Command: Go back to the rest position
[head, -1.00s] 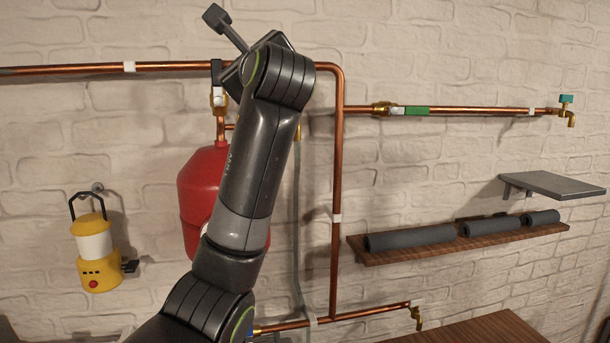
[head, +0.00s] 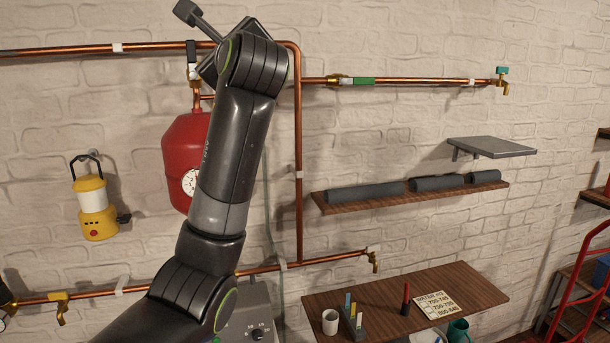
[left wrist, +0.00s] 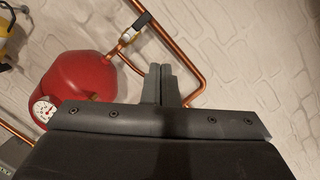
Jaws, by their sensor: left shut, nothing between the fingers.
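My left arm rises from the bottom left of the head view. In the left wrist view the two fingers of the left gripper (left wrist: 158,84) are together, with nothing held. There they overlap the red tank's pipework in the picture; the distance to it is hard to judge. My right gripper is in neither view.
A red tank (head: 178,150) is partly behind my arm. A yellow lantern (head: 95,210) hangs left. A wooden shelf (head: 330,205) with dark rolls and a grey shelf (head: 490,146) are right. A wooden table (head: 470,285) holds a white mug (head: 330,322) and other items.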

